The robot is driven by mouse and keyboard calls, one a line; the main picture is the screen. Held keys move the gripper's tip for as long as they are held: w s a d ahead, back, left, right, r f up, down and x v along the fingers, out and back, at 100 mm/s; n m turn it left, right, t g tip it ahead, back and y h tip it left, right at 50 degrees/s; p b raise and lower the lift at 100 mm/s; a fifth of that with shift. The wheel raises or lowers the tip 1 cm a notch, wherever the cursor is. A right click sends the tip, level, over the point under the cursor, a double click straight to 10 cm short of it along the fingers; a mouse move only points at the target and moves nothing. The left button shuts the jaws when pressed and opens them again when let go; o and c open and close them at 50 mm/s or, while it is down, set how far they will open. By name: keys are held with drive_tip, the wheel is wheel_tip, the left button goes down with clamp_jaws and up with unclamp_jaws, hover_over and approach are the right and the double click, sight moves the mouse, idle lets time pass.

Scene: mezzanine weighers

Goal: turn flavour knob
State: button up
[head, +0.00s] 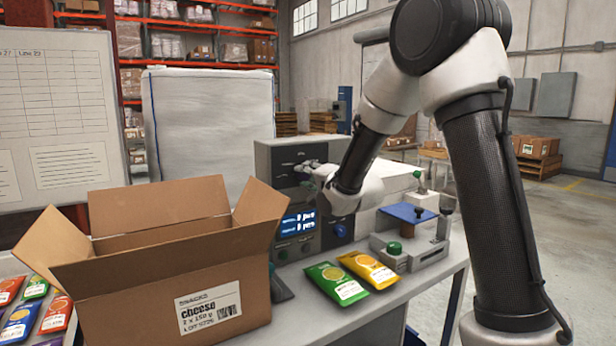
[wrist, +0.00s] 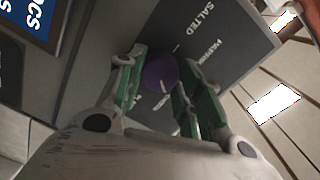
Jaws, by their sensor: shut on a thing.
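The flavour knob (wrist: 159,71) is round and purple in the wrist view, with a small white mark low on its face. It sits on a dark grey panel (wrist: 222,42) lettered "SALTED", with a second, partly blurred word beside it. My gripper (wrist: 157,78) is shut on the knob, with one green-lined finger on each side. In the head view my gripper (head: 312,170) is at the front of the grey control box (head: 277,157). My gripper and arm hide the knob there, so its setting is hard to tell.
A lit display (head: 298,222) and buttons are below the panel. An open cheese carton (head: 180,275) stands at the left front. A green packet (head: 336,283) and a yellow packet (head: 367,268) lie on the table, beside a small fixture with a blue plate (head: 407,213).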

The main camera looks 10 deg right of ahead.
drive_tip(key=shift+m, duration=0.6)
drive_tip(key=shift+f, duration=0.1)
drive_tip(key=o, duration=1)
drive_tip(key=v, duration=0.7)
drive_tip(key=shift+s+d, duration=0.1)
drive_tip(key=shift+s, duration=0.15)
